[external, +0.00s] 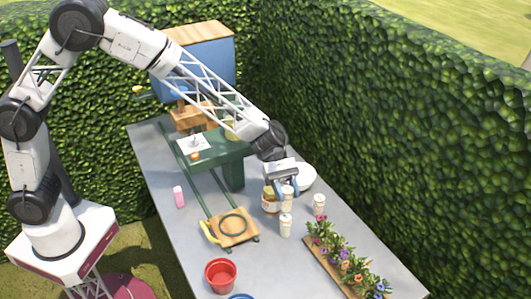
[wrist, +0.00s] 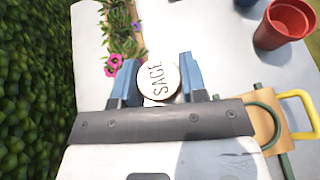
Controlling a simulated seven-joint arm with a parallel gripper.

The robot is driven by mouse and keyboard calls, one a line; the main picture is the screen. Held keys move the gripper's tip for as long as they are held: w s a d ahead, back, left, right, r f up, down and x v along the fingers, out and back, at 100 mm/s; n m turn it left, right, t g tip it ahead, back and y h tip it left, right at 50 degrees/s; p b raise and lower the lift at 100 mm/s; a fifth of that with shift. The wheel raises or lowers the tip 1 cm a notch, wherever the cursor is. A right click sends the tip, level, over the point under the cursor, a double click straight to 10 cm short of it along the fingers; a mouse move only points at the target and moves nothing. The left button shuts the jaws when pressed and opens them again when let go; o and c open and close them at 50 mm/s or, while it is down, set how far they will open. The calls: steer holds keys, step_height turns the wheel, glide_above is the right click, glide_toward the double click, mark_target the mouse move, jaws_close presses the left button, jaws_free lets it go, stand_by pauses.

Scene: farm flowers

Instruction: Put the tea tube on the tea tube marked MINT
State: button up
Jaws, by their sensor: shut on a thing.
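My gripper (external: 283,188) is shut on a white tea tube (external: 287,197) over the right half of the table. Whether the held tube touches the table is unclear.
A honey-coloured jar (external: 269,201) stands close left of the held tube, and a white bowl (external: 305,179) behind it. A flower planter (external: 325,262), a red pot (external: 220,275) and a wooden board with a green ring (external: 233,227) are nearer the front. A green stand (external: 218,150) is behind.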

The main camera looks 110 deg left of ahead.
mark_target(286, 200)
steer(key=shift+f, duration=1.75)
steer(key=shift+f, duration=0.15)
steer(key=o, duration=0.9)
